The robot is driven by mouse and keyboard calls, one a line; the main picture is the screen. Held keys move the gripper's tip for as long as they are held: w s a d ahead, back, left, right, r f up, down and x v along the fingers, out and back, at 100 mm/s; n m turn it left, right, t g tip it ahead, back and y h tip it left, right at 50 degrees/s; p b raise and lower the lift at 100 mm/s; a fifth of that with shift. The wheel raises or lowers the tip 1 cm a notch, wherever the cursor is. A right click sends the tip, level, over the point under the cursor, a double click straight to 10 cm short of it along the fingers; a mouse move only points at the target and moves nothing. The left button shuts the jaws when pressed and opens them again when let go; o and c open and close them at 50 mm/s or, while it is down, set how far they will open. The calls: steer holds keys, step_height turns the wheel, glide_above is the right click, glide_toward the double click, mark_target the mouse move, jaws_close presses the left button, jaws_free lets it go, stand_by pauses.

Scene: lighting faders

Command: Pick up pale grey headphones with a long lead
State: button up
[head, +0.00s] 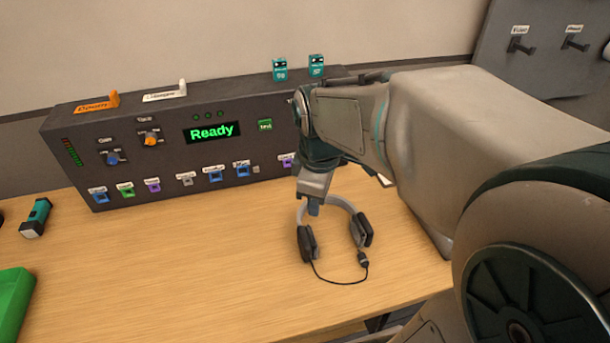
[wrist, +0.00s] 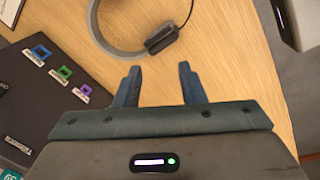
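In the wrist view, part of the grey headband (wrist: 98,30) and one dark ear cup (wrist: 161,38) show at the top. My gripper (head: 313,208) is over the headband's left part in the head view, hiding some of it. In the wrist view, my gripper (wrist: 157,82) has its two fingers apart with bare table between them. The headphones lie beyond the fingertips, and nothing is held.
A dark control panel (head: 160,175) with knobs, coloured sockets and a "Ready" display stands at the back. A teal and black object (head: 36,217) and a green tray (head: 12,300) are at the left. Hooks (head: 522,45) hang on the right wall. The table's front middle (head: 190,270) is clear.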

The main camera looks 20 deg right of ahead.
steer(key=w+f+n+b, duration=0.1)
steer(key=w+f+n, duration=0.1)
steer(key=w+n, duration=0.4)
steer(key=n+g+b, duration=0.2)
steer(key=n, duration=0.9)
glide_above(300, 213)
steer(key=f, duration=1.2)
steer(key=shift+s+d+f, duration=0.1)
steer(key=shift+s+d, duration=0.05)
steer(key=shift+d, duration=0.15)
steer(key=shift+w+a+f, duration=0.1)
steer(key=shift+a+f, duration=0.05)
steer(key=shift+f, duration=1.25)
steer(key=shift+w+a+f, duration=0.1)
steer(key=shift+a+f, duration=0.05)
steer(key=shift+f, duration=1.2)
jaws_close()
